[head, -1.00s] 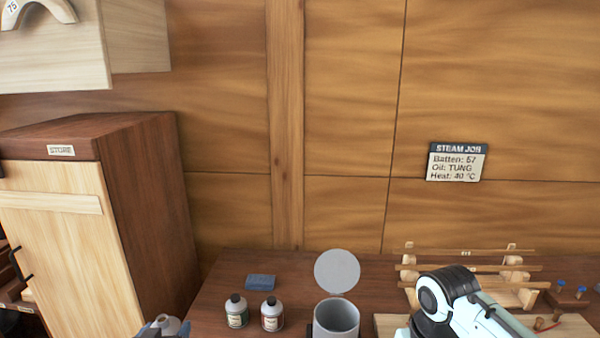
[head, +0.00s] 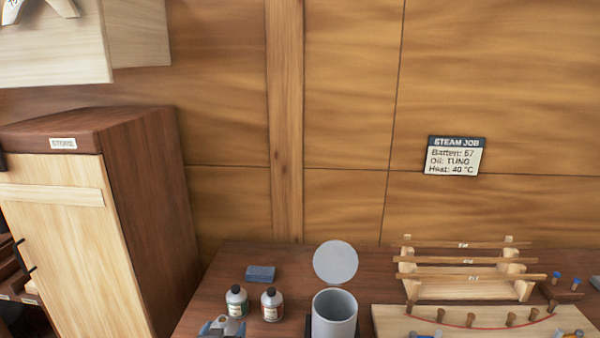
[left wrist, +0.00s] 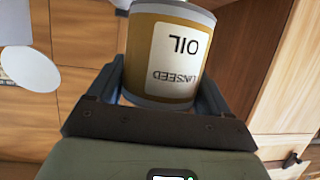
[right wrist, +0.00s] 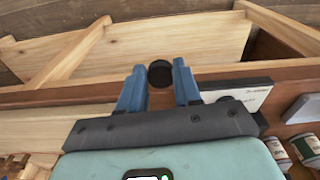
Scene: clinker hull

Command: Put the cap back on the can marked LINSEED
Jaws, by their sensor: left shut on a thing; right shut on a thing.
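The LINSEED can (left wrist: 168,55) has a mustard body, a grey rim and a pale label reading OIL and LINSEED, upside down in the left wrist view. My left gripper (left wrist: 172,88) is shut around its body. In the head view my left gripper (head: 216,328) shows at the bottom edge, mostly cut off. My right gripper (right wrist: 160,88) is shut on a small round black cap (right wrist: 160,74), held between the blue fingertips in the right wrist view. The can's mouth is not clear to see.
Two small capped bottles, one green-labelled (head: 237,302) and one red-labelled (head: 271,304), stand on the bench beside a grey pot (head: 334,318) with a raised round lid (head: 335,262). A blue block (head: 260,273) lies behind. A batten rack (head: 466,270) and pegged board (head: 390,320) stand right.

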